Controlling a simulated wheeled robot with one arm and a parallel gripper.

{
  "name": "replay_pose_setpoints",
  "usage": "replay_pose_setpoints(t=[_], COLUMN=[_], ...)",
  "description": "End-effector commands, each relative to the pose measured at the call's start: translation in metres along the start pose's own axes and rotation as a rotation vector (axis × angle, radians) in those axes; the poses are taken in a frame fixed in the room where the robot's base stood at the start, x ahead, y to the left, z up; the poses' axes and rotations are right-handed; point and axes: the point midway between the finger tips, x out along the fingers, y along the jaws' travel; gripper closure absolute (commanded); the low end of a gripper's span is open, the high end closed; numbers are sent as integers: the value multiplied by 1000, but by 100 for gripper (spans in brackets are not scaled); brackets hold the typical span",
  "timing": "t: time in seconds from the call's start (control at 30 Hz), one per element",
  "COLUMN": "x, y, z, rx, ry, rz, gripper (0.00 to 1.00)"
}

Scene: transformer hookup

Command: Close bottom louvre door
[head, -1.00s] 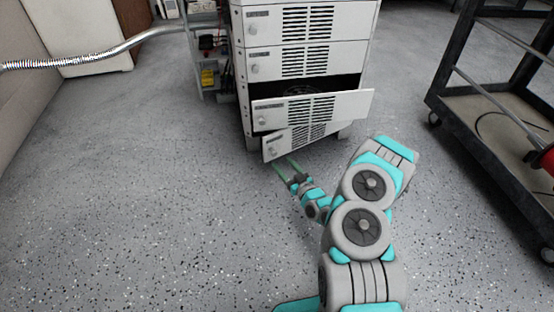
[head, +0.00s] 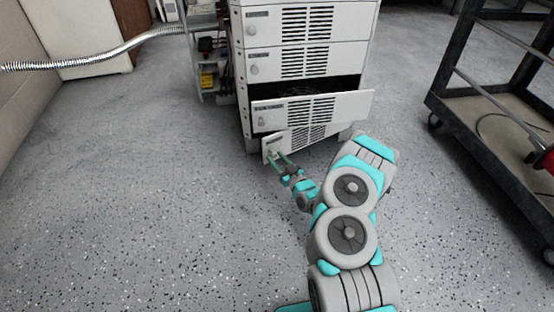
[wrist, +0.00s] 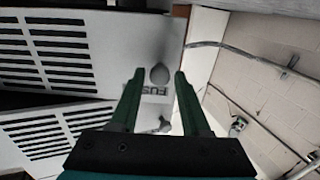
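The bottom louvre door (head: 301,137) is the lowest light-grey slatted panel on the cabinet. It stands ajar, its left end swung outward. It fills the upper left of the wrist view (wrist: 100,30), which shows the scene upside down, with a round knob (wrist: 160,74) beside a dark label. My gripper (head: 277,156) is at the door's left end. In the wrist view its two green fingers (wrist: 158,75) are apart, with the knob showing between the tips. Nothing is clamped. I cannot tell whether the fingers touch the door.
The door above (head: 340,106) also stands open, over a dark opening. The upper two doors (head: 335,57) look shut. A dark metal cart (head: 470,135) stands at right, and a corrugated conduit (head: 100,57) runs at upper left. The speckled floor is clear at left.

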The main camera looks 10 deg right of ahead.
Motion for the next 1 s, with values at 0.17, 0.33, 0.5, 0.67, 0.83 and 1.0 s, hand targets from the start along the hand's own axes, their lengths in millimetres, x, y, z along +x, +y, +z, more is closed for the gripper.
replay_pose_setpoints(t=[0.17, 0.33, 0.5, 0.67, 0.83, 1.0], x=[0, 0, 0, 0, 0, 0], y=[0, 0, 0, 0, 0, 0], z=[0, 0, 0, 0, 0, 0], rx=[0, 0, 0, 0, 0, 0], ry=[0, 0, 0, 0, 0, 0], rz=[0, 0, 0, 0, -1, -1], gripper=[75, 94, 100, 100, 100, 100])
